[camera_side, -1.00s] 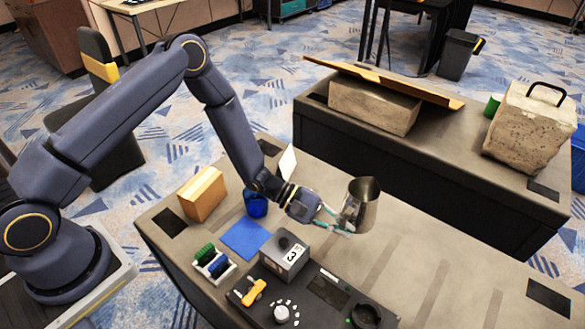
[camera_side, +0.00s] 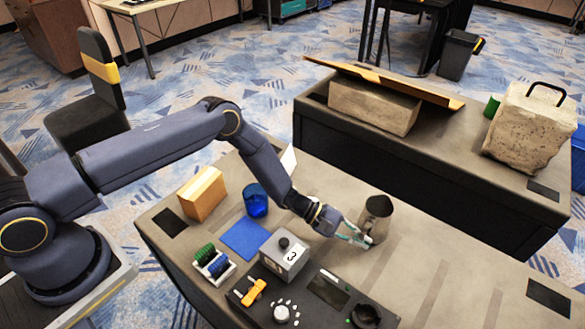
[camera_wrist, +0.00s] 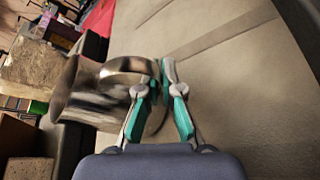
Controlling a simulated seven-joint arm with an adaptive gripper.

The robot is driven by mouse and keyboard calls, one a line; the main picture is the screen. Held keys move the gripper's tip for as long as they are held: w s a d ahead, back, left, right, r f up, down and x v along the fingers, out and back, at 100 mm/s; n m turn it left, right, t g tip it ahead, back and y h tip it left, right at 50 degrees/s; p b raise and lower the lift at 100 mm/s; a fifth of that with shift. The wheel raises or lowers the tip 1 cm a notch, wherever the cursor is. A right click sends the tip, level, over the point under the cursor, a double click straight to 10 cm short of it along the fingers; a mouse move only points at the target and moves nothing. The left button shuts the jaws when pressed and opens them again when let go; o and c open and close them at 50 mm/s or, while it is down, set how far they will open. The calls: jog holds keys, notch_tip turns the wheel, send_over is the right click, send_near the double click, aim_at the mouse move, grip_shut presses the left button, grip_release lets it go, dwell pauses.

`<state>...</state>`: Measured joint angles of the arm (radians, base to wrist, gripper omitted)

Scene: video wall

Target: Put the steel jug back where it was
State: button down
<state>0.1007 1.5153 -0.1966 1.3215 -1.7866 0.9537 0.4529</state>
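The steel jug (camera_side: 377,219) stands roughly upright over the right part of the near table (camera_side: 440,262), low above it or on it; I cannot tell if its base touches. In the wrist view the jug (camera_wrist: 88,92) lies to the left, its curved handle (camera_wrist: 128,66) reaching the fingers. My gripper (camera_side: 364,238) is at the jug's near left side. In the wrist view the teal-padded fingertips of my gripper (camera_wrist: 160,78) are close together on the handle. The fingers hide part of the handle.
Left of the jug are a grey block marked 3 (camera_side: 292,258), a control panel (camera_side: 327,288), a blue mat (camera_side: 245,239), a blue cup (camera_side: 256,207) and a cardboard box (camera_side: 202,193). A second counter (camera_side: 450,150) stands behind.

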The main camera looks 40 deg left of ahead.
jog(key=shift+f, duration=0.1)
jog(key=c, duration=1.3)
grip_release()
